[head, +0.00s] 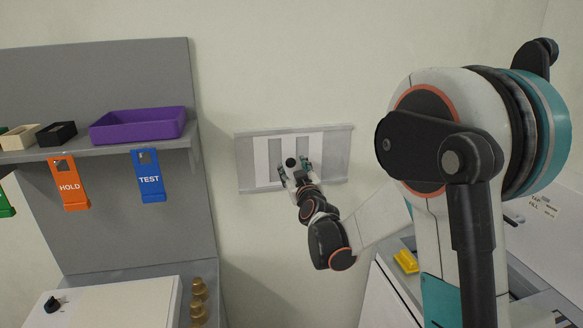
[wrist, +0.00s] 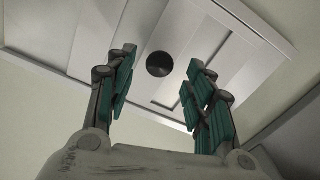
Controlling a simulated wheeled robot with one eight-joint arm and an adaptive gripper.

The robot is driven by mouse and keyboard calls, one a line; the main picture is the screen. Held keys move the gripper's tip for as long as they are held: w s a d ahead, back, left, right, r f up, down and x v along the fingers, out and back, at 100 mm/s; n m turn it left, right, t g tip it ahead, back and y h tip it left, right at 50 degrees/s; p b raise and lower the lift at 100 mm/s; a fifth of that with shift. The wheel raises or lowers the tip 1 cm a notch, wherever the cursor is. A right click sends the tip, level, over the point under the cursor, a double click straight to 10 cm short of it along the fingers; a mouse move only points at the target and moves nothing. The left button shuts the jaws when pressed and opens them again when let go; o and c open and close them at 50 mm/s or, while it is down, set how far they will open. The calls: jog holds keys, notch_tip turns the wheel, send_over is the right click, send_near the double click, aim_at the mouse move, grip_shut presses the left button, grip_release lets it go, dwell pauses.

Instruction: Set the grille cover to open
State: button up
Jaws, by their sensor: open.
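The grille cover (head: 262,165) is a pale panel with vertical slats in a grey frame (head: 337,155) on the wall. A round dark knob (head: 291,162) sits on its face. In the wrist view the knob (wrist: 160,65) shows ahead, between and beyond my fingertips, with the cover (wrist: 115,45) behind it. My gripper (head: 295,175) is open in front of the cover, with its teal-padded fingers (wrist: 160,80) on either side of the knob in the picture. I cannot tell whether they touch it. My gripper hides part of the cover in the head view.
A shelf (head: 100,151) at the left holds a purple tray (head: 138,125) and small boxes. Orange (head: 69,187) and blue (head: 148,178) tags hang from it. A yellow object (head: 406,262) lies on the right counter. Wall around the frame is clear.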

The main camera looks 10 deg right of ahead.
aim_at(291, 164)
jog(key=shift+w, duration=1.8)
grip_shut()
